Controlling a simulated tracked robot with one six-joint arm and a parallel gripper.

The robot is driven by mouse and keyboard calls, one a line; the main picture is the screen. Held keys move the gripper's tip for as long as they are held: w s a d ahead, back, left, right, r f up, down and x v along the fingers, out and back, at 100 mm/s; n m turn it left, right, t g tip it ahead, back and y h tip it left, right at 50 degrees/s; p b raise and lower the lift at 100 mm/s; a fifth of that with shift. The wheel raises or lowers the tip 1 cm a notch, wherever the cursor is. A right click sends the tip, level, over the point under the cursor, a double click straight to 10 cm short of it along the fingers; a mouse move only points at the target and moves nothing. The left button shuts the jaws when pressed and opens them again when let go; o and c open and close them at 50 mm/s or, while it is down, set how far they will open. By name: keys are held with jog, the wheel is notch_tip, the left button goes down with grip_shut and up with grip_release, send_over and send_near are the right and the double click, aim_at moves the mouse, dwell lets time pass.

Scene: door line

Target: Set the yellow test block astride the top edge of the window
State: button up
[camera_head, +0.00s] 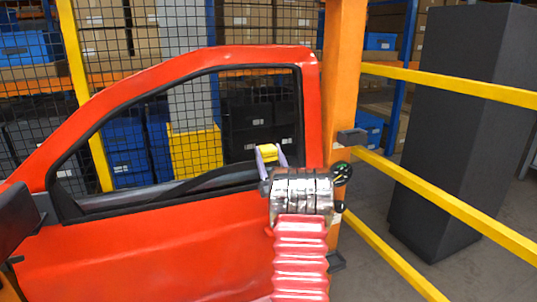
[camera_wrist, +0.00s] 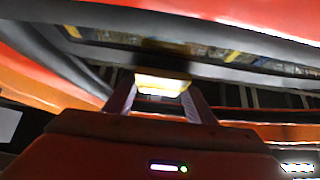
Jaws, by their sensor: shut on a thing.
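The yellow test block (camera_head: 266,150) is between the two pale purple fingers of my gripper (camera_head: 268,157), which is shut on it. In the wrist view the block (camera_wrist: 162,82) shows bright between the fingertips (camera_wrist: 158,94). The red door (camera_head: 170,240) has a black-framed window opening (camera_head: 297,105). In the head view the block overlaps the lower right part of this opening, above the sill. The wrist view shows dark trim and a narrow strip behind the block, partly blurred. I cannot make out the window pane's top edge, nor whether the block touches anything.
An orange post (camera_head: 343,70) stands close to the right of the door. Yellow rails (camera_head: 440,205) and a dark pillar (camera_head: 455,130) are further right. A mesh fence (camera_head: 265,25) and shelves with blue bins (camera_head: 125,150) are behind the door.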

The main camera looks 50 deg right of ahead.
jog(key=shift+f, duration=0.7)
dwell(0.6)
jog(key=o, duration=1.5)
jog(key=shift+c, duration=0.2)
jog(key=shift+f, duration=0.1)
jog(key=v, duration=1.3)
jog(key=shift+s+f, duration=0.2)
jog(key=shift+f, duration=0.1)
jog(key=shift+a, duration=0.1)
